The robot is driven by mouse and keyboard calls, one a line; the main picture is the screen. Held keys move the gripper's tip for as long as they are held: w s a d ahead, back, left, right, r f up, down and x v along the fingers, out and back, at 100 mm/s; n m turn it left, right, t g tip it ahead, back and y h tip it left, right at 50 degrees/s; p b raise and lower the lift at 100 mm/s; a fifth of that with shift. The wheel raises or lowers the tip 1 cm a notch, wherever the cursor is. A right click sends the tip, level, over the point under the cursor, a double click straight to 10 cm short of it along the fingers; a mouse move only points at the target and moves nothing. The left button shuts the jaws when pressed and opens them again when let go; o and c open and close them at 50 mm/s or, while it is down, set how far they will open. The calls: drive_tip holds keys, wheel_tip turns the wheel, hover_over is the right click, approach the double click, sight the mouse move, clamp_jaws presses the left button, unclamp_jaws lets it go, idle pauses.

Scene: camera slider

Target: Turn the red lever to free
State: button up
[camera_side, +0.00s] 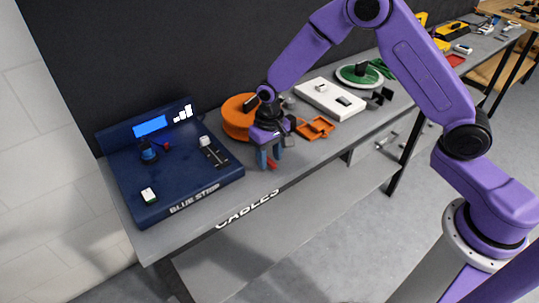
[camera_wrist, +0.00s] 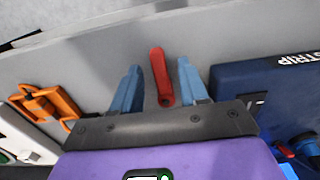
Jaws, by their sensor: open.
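The red lever (camera_wrist: 160,75) shows in the wrist view as a narrow bar with a round end nearest my gripper. It appears to be at the grey bench top, near the front edge. In the side view only a small red part of the lever (camera_side: 272,164) shows by my fingertips. My gripper (camera_side: 269,160) points down over it. In the wrist view the blue fingers of my gripper (camera_wrist: 159,68) are open, one on each side of the lever, with visible gaps. The lever's mount and any markings cannot be made out.
The dark blue console (camera_side: 170,195) labelled BLUE STRIP stands left of my gripper. An orange round object (camera_side: 236,118) is just behind it. An orange bracket (camera_side: 317,127) and a white panel (camera_side: 318,92) lie to the right. The bench's front edge is close.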

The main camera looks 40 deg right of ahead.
clamp_jaws()
